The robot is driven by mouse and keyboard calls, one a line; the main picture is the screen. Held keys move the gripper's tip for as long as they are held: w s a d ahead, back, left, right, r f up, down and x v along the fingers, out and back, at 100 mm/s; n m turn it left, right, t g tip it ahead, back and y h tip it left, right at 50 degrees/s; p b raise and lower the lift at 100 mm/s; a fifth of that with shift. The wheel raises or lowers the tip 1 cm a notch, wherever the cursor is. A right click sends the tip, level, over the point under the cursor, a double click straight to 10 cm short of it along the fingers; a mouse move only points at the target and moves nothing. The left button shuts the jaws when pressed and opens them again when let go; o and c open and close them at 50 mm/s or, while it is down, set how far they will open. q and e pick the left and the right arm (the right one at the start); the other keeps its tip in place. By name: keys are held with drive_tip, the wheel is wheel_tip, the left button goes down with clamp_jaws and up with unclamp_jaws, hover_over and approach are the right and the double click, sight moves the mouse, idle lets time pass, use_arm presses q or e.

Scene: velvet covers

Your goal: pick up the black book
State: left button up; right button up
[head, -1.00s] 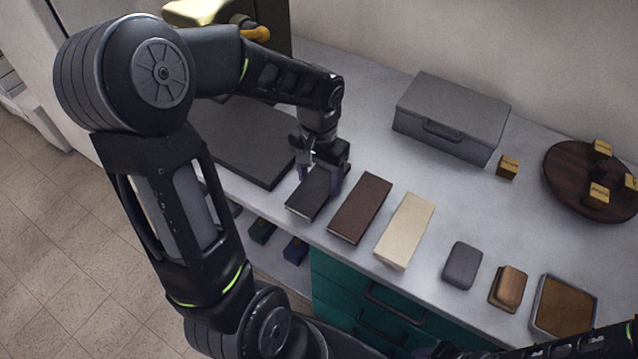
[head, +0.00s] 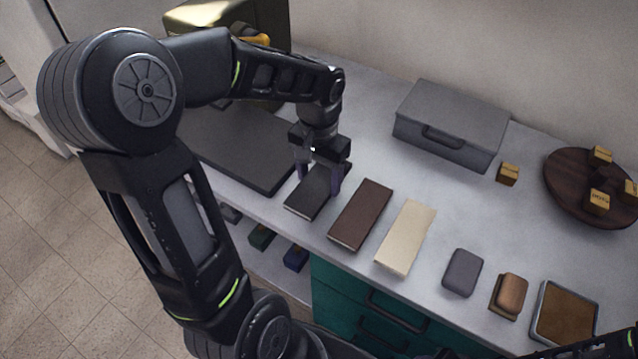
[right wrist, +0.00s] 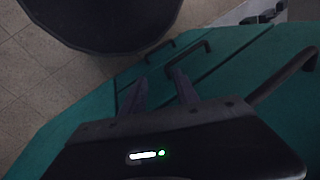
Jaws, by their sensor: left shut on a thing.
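The black book (head: 308,200) lies at the front of the counter in the head view, left of the brown book (head: 361,215) and the cream book (head: 406,238). My left gripper (head: 319,180) comes down from above with one finger on each side of the black book, shut on it. The gripper hides part of the book's far end. The book looks flat, on or very close to the counter. In the right wrist view, my right gripper (right wrist: 160,88) has its fingers apart with nothing between them, in front of the teal cabinet (right wrist: 225,75).
A dark flat slab (head: 240,150) lies just left of the black book. A grey case (head: 450,125) stands behind. A grey block (head: 462,272), a brown block (head: 509,293) and a tray (head: 565,312) are at right. A round board (head: 565,185) carries small wooden blocks.

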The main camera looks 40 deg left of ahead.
sight(320, 182)
use_arm(q)
wheel_tip(320, 182, up, 7)
drive_tip(key=shift+r, duration=0.15)
idle(0.7)
